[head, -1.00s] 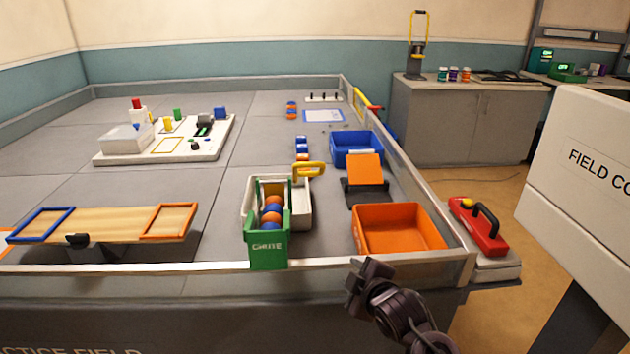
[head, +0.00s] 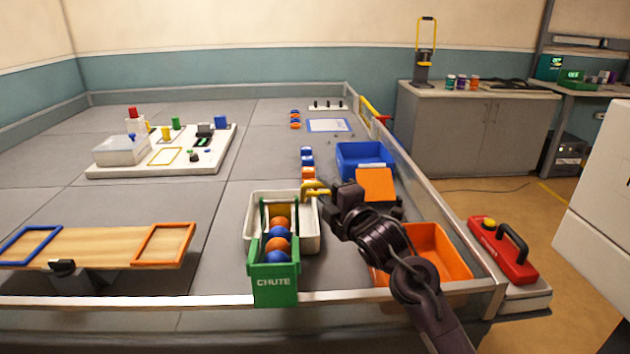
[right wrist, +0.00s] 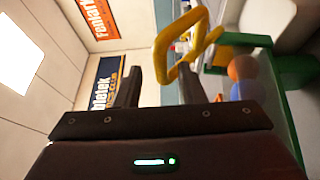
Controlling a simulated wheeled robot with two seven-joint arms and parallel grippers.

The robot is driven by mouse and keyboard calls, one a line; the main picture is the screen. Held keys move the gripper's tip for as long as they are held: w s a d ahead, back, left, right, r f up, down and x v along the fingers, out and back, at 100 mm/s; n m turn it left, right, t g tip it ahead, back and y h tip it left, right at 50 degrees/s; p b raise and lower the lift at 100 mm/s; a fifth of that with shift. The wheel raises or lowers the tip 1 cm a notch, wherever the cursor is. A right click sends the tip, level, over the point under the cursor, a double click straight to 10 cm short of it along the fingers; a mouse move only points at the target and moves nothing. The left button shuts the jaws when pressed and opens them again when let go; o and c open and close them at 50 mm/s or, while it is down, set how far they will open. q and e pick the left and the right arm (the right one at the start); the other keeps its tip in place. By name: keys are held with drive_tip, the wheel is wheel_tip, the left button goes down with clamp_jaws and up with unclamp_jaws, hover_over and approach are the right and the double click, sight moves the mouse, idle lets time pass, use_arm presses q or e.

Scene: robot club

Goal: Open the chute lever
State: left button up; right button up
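The yellow chute lever (head: 316,187) sticks out to the right from the chute's far end. My right gripper (head: 335,192) is just right of the lever's loop. In the right wrist view the fingers (right wrist: 160,75) are spread apart, and the yellow lever (right wrist: 182,48) shows between and just beyond their tips. I cannot tell whether they touch it. My left gripper is not in view.
An orange bin (head: 440,255) lies partly behind my right arm. A blue bin (head: 364,156) and an orange ramp (head: 376,184) stand beyond it. The table's right rail (head: 432,195) runs close by. A tilting wooden board (head: 105,244) is at left.

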drive_tip(key=shift+x, duration=2.65)
drive_tip(key=shift+f, duration=0.1)
drive_tip(key=shift+c, duration=0.5)
drive_tip(key=shift+d, duration=0.1)
clamp_jaws()
